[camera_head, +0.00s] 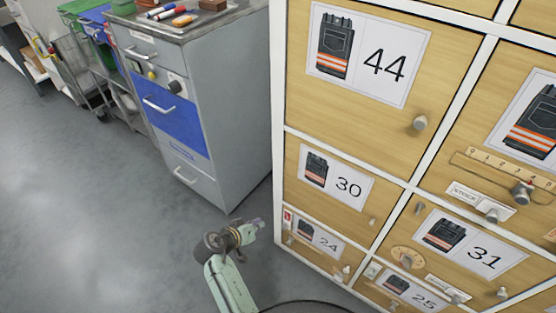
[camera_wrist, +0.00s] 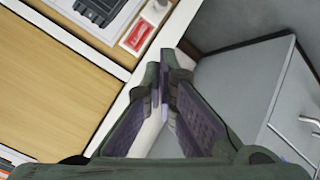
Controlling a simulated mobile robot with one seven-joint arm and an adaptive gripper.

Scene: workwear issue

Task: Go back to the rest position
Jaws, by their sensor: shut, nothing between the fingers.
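My gripper (camera_head: 258,224) is at the lower middle of the head view, at the end of my pale green arm, in front of the gap between the locker wall and the grey cabinet. In the wrist view my gripper (camera_wrist: 166,70) has its fingers together with nothing between them. It points toward the white edge of the locker wall and appears apart from it. The locker doors are wooden with white frames and bear trouser pictures with numbers, such as door 30 (camera_head: 335,210) and door 24 (camera_head: 318,246).
The grey cabinet (camera_head: 225,110) with a blue drawer (camera_head: 168,116) stands left of the lockers, with markers on top. Knobs such as the one on door 44 (camera_head: 420,122) stick out. A wire cart (camera_head: 68,72) stands far left. The grey floor (camera_head: 90,220) is clear at left.

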